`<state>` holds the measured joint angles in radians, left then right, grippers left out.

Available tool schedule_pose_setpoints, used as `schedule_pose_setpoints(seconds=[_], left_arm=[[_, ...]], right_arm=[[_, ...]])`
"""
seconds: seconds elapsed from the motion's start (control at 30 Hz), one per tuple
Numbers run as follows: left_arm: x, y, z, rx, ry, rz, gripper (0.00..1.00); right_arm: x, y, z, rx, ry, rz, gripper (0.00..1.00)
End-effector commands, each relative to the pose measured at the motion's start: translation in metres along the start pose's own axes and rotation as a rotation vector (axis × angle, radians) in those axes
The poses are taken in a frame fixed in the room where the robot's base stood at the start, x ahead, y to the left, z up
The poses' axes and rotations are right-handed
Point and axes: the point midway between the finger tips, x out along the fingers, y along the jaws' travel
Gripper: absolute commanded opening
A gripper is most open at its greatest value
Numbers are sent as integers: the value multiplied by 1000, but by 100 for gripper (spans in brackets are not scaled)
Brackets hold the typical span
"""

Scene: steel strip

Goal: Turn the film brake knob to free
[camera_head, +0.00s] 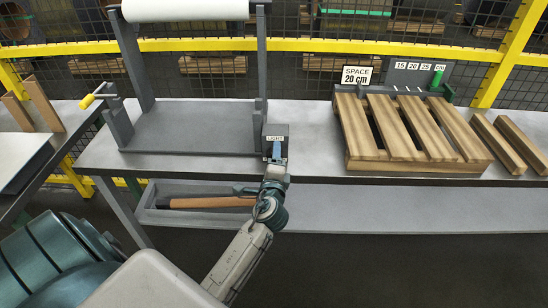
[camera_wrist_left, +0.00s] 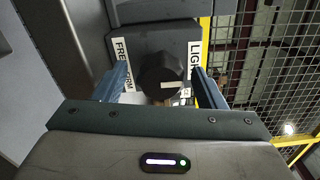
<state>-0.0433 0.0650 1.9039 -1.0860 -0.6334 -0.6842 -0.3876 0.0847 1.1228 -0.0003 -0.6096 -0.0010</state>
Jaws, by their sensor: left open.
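The film brake knob (camera_wrist_left: 160,76) is a round black knob with a pale pointer mark on its lower right side, in the left wrist view. Labels around it read FREE (camera_wrist_left: 121,50), FIRM and LIGHT (camera_wrist_left: 195,62); the pointer lies toward the LIGHT side, but its exact setting is hard to tell. My left gripper (camera_wrist_left: 158,84) is open, with one blue-grey finger on each side of the knob; I cannot tell whether they touch it. In the head view, my left gripper (camera_head: 277,153) is at the grey brake box (camera_head: 277,130), hiding the knob.
The film stand holds a white roll (camera_head: 185,10) above the bench (camera_head: 315,150). A slatted pallet (camera_head: 410,130) and loose boards (camera_head: 510,143) lie right. A brown-handled tool (camera_head: 212,202) lies on the lower shelf.

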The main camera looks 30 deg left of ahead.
Motion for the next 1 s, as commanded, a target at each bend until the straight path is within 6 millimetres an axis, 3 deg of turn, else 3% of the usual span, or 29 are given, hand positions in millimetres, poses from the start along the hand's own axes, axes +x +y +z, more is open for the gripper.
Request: schedule_pose_setpoints(seconds=[0.3,0.5,1.0], left_arm=[[-63,3,-1,-5,0,3,65],[-92,2,0,-4,0,3,65],[-100,0,0,-1,-1,0,65]], right_arm=[[-18,-1,-29,-3,17,0,36],[-30,-1,-40,-4,18,0,36],[-34,-2,-43,-5,17,0,36]])
